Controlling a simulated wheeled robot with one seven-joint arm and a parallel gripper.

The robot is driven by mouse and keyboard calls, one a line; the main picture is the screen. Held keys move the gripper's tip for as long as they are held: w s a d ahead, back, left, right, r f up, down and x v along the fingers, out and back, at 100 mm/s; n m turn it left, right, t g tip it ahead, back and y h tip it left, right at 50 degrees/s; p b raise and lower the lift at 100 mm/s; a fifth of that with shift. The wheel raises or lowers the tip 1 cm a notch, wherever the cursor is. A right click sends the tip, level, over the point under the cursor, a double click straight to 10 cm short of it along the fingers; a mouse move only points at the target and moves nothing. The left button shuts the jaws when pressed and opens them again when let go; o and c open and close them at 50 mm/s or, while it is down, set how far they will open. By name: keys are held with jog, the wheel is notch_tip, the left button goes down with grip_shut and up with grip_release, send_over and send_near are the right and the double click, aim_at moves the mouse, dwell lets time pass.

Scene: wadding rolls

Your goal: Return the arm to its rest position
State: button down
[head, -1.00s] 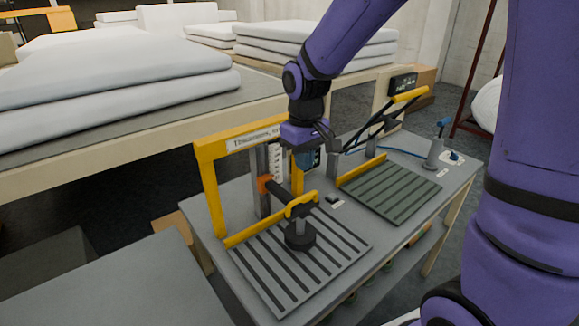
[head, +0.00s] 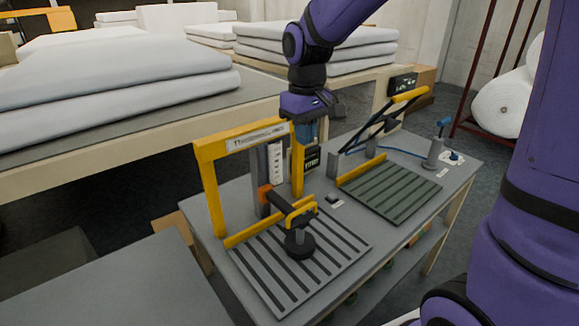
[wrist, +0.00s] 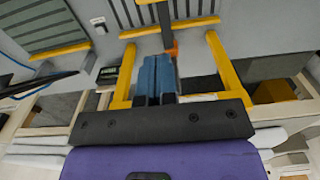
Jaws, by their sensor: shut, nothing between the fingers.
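My purple arm reaches in from the upper right of the head view. My gripper (head: 309,132) hangs beside the top of the yellow frame (head: 205,180) of the press on the grey bench. In the wrist view its blue fingers (wrist: 155,75) are together with nothing between them. They appear apart from the press, though the exact gap cannot be told. The press has a dark round foot (head: 300,244) over a slotted grey plate (head: 260,275).
A second station with a green slatted plate (head: 390,190) and a yellow-handled lever (head: 410,95) stands to the right. A grey pump-like post (head: 435,153) is at the bench's right end. White wadding sheets (head: 110,85) lie on the table behind. A white roll (head: 502,105) is far right.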

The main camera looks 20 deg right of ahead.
jog(key=s+d+r+m+t, duration=0.1)
jog(key=s+d+r, duration=0.1)
jog(key=s, duration=0.5)
jog(key=s+d+r+m+t, duration=0.1)
jog(key=s+d+r+t, duration=0.1)
jog(key=s+r, duration=0.2)
jog(key=s+d+r+m+t, duration=0.1)
jog(key=s+d+r+t, duration=0.1)
jog(key=s, duration=0.8)
jog(key=shift+d+r+m, duration=0.3)
jog(key=shift+d+r, duration=0.15)
jog(key=shift+r, duration=0.05)
jog(key=shift+w, duration=0.1)
dwell(1.6)
